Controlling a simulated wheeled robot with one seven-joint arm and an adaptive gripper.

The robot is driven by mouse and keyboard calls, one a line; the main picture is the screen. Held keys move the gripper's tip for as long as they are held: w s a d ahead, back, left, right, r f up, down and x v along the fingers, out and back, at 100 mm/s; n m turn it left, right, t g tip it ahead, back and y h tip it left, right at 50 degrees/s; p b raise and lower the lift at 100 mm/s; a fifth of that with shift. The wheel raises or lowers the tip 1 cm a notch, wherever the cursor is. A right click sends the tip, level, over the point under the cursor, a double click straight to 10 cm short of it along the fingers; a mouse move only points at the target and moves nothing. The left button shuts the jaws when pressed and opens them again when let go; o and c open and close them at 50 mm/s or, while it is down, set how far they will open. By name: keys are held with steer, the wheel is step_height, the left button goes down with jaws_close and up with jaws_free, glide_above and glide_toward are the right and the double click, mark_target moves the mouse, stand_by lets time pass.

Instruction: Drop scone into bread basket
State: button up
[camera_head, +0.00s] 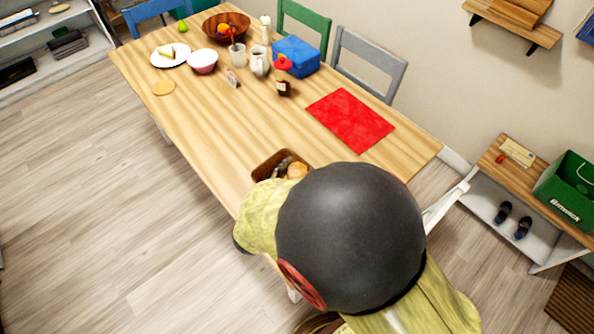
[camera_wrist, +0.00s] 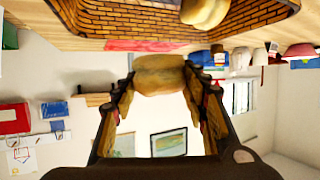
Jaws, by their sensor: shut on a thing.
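In the wrist view, which is upside down, my gripper (camera_wrist: 158,82) is shut on a tan, rounded scone (camera_wrist: 160,66), held between its fingertips. The woven brown bread basket (camera_wrist: 150,24) is at the top of that view, apart from the held scone. Another tan bread piece (camera_wrist: 205,10) lies in the basket. In the head view the basket (camera_head: 261,173) sits at the near end of the table, partly hidden by my arm. A tan bread piece (camera_head: 297,170) shows at the basket; I cannot tell if it is the held one.
The wooden table (camera_head: 225,130) has a red mat (camera_head: 350,119) beyond the basket. The table's left middle is clear. Chairs line the far side.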

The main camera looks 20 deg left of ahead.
steer(key=o, duration=1.2)
steer(key=v, duration=1.2)
steer(key=shift+a, duration=0.1)
